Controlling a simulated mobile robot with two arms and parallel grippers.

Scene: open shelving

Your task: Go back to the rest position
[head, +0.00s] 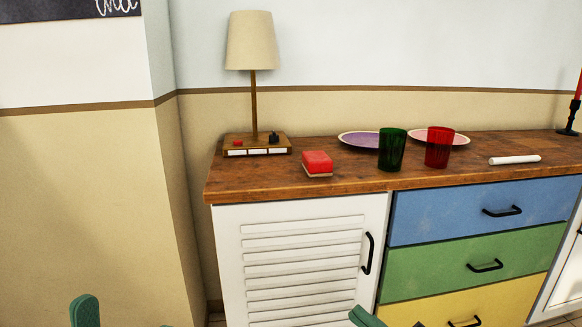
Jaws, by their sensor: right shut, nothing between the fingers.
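My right gripper (367,317) shows only as a green tip at the bottom edge, in front of the white louvered door. It is shut and holds nothing; most of it is cut off by the frame. Green parts of my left gripper (86,311) show at the bottom left, in front of the beige wall. Too little of it shows to tell whether it is open. Both grippers appear low in the view, below the wooden countertop (330,184), and apart from the things on it.
The cabinet has a louvered door (230,240) and blue, green and yellow drawers with protruding black handles. On top are a lamp (252,45), a red sponge-like block (317,162), green (391,150) and red (439,147) cups, two plates, a white cylinder (514,160) and a candle holder (572,118).

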